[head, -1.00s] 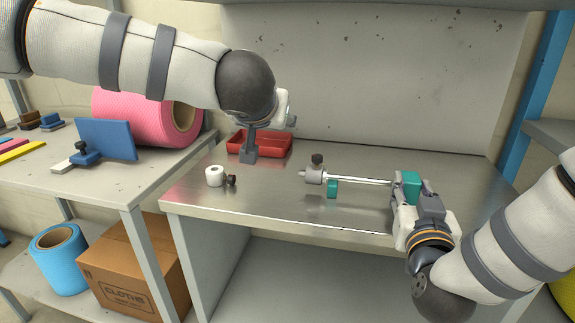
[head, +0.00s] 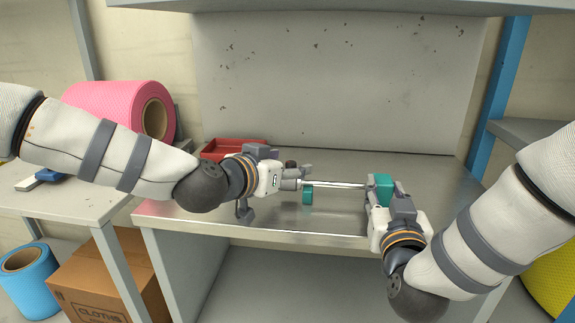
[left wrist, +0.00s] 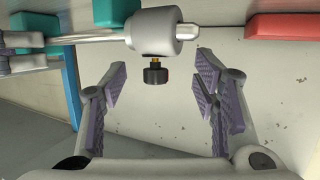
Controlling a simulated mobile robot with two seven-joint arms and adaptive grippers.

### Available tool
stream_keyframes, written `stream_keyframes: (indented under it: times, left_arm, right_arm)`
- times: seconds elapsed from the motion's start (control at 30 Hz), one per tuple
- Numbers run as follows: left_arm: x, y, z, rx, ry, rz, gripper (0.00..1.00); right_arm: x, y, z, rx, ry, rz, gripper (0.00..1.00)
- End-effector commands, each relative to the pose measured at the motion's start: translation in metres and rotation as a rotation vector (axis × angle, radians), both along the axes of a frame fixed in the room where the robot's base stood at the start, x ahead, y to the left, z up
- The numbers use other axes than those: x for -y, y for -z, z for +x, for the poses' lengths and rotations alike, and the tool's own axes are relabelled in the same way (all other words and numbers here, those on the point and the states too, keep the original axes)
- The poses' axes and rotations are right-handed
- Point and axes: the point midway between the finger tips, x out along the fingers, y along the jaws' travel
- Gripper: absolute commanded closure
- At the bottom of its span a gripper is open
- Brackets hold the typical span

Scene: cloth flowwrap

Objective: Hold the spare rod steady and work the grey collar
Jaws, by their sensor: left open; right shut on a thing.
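The spare rod (head: 338,185) lies level above the steel bench, with a teal block (head: 381,187) at its right end and a small teal piece (head: 307,196) under its left part. My right gripper (head: 385,204) is shut on the rod by the block. The grey collar (left wrist: 153,32) sits around the rod near its other end, mostly hidden in the head view by my left gripper (head: 280,182). A black knob (left wrist: 156,75) sticks out from the collar. In the left wrist view my left gripper (left wrist: 158,100) is open, its fingers either side of the knob, apart from it.
A red tray (head: 225,148) stands behind my left gripper on the bench (head: 330,225). A pink roll (head: 115,105) stands on the left table, with a blue roll (head: 28,275) and a cardboard box (head: 95,285) below. The bench front is mostly clear.

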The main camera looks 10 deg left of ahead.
Motion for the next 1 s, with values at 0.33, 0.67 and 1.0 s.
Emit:
stream_keyframes:
  times: [0.33,0.67,1.0]
  left_arm:
    - [0.0044,0.0038,0.0114,0.000,0.000,-0.001,0.45]
    - [0.0048,0.0037,0.0108,-0.001,0.001,-0.001,1.00]
    - [0.0060,0.0041,0.0100,-0.003,0.004,-0.002,0.99]
  right_arm:
    - [0.0004,0.0003,0.0000,-0.001,0.001,-0.001,1.00]
    - [0.0001,0.0003,0.0000,-0.001,0.000,-0.001,1.00]
    - [-0.0007,0.0003,-0.0001,-0.001,-0.002,0.000,1.00]
